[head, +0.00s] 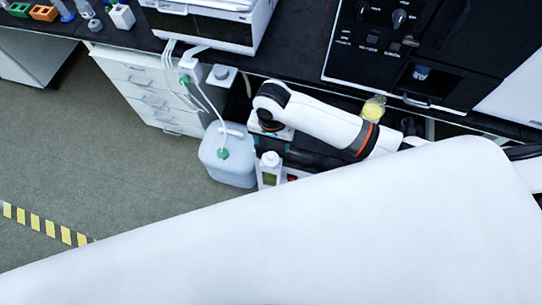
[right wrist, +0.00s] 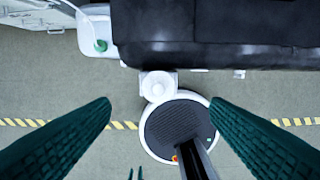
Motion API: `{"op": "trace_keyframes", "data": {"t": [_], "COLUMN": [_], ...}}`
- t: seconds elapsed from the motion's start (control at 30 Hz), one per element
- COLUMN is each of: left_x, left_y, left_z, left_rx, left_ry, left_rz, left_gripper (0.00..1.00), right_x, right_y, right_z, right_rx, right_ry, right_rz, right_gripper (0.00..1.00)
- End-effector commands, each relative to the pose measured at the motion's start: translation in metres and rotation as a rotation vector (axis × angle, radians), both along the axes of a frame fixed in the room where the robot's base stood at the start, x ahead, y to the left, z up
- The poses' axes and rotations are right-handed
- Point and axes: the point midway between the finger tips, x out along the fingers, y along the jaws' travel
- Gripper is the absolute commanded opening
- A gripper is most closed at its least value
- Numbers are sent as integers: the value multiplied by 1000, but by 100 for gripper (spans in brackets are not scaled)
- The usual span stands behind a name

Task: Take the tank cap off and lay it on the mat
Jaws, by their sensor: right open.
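The tank (head: 228,168) is a pale blue-white canister on the floor beside the bench. In the right wrist view the green cap (right wrist: 101,46) shows at upper left, on the tank (right wrist: 90,30). My right gripper (right wrist: 160,105) is open and empty, with the cap beyond its left finger and apart from it. Two small green tips at the bottom of the wrist view may be my left gripper. I cannot make out a mat.
A white bottle (head: 269,170) stands just right of the tank; it also shows between my right fingers in the wrist view (right wrist: 157,84). White drawers (head: 150,95) stand behind the tank. The floor (head: 120,180) at left is clear, with a yellow-black stripe.

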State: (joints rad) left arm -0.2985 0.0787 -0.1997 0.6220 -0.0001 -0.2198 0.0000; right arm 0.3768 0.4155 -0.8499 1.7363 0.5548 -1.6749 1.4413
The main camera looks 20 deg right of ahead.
Motion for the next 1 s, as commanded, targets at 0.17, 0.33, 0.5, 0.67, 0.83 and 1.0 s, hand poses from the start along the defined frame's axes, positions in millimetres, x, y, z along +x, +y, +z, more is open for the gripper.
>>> {"op": "trace_keyframes", "data": {"t": [0.17, 0.33, 0.5, 0.67, 0.83, 1.0], "left_x": [0, 0, -1, -2, -2, -2], "left_y": [1, 1, 1, 2, 1, 1], "left_z": [1, 2, 6, 6, 6, 6], "left_rx": [1, 1, 2, 2, 2, 2], "left_ry": [0, 1, 2, 3, 4, 4], "left_rz": [0, 1, 1, 0, 0, 0], "left_gripper": [36, 36, 36, 36, 36, 36], "right_x": [0, 0, -2, -2, -2, -2], "right_y": [0, 0, 2, 4, 3, 4], "right_z": [-31, -45, -63, -88, -97, -97], "right_rx": [-1, 0, -1, -1, 0, 1], "right_ry": [2, 0, 2, -1, -1, -2], "right_rz": [0, 1, 1, 1, 1, 2], "right_gripper": [71, 71, 71, 71, 71, 71]}}
